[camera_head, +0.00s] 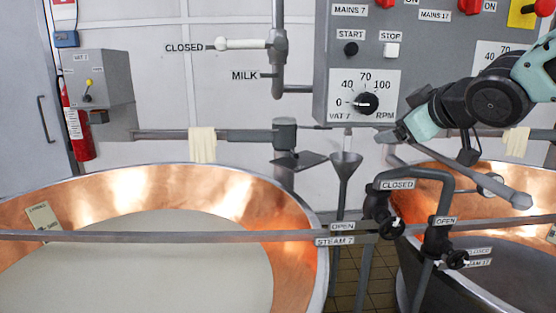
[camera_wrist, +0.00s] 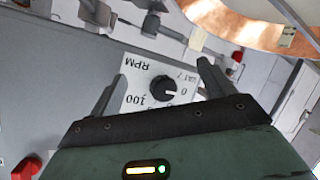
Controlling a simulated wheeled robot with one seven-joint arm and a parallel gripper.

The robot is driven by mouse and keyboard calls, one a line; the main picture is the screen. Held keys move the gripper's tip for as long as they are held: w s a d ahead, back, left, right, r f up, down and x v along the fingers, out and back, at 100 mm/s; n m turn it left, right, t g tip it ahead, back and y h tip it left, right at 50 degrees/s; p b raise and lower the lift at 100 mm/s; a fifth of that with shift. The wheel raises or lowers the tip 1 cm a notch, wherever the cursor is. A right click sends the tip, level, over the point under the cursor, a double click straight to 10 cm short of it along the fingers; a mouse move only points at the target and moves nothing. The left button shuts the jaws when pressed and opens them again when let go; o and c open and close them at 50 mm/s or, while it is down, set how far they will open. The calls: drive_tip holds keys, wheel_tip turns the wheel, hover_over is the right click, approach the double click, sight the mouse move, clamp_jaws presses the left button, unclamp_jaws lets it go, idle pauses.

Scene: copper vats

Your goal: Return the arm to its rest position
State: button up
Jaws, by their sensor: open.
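My gripper (camera_head: 392,137) is at the right of the head view, reaching left in front of the lower right of the grey control panel (camera_head: 420,72). In the wrist view my gripper (camera_wrist: 161,74) has its two fingers spread apart with nothing held between them. The black RPM knob (camera_head: 366,103) of vat 7 is just up and left of the fingertips in the head view. In the wrist view the knob (camera_wrist: 163,88) shows between the fingers, upside down, and I see no contact. My arm extends to the upper right, outside the rest of the panel.
A copper vat of white liquid (camera_head: 287,193) fills the lower left; another copper vat (camera_head: 428,176) is at the lower right. A metal rail (camera_head: 190,236) crosses in front.

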drive_tip(key=s+a+f+m+g, duration=0.1)
drive_tip(key=s+a+f+g, duration=0.25)
drive_tip(key=s+f, duration=0.3)
drive_tip(key=s+a+f+g, duration=0.3)
drive_tip(key=s+a+f, duration=0.2)
drive_tip(key=f, duration=0.2)
drive_tip(key=s+a+f+g+h, duration=0.1)
drive_tip(key=s+f+g, duration=0.2)
drive_tip(key=s, duration=0.7)
drive_tip(key=s+a+f+g+h, duration=0.1)
drive_tip(key=s+f+g, duration=0.2)
drive_tip(key=s+f, duration=0.3)
drive_tip(key=s, duration=0.5)
drive_tip(key=shift+a+f+g, duration=0.2)
drive_tip(key=shift+f+g, duration=0.15)
drive_tip(key=shift+w, duration=0.1)
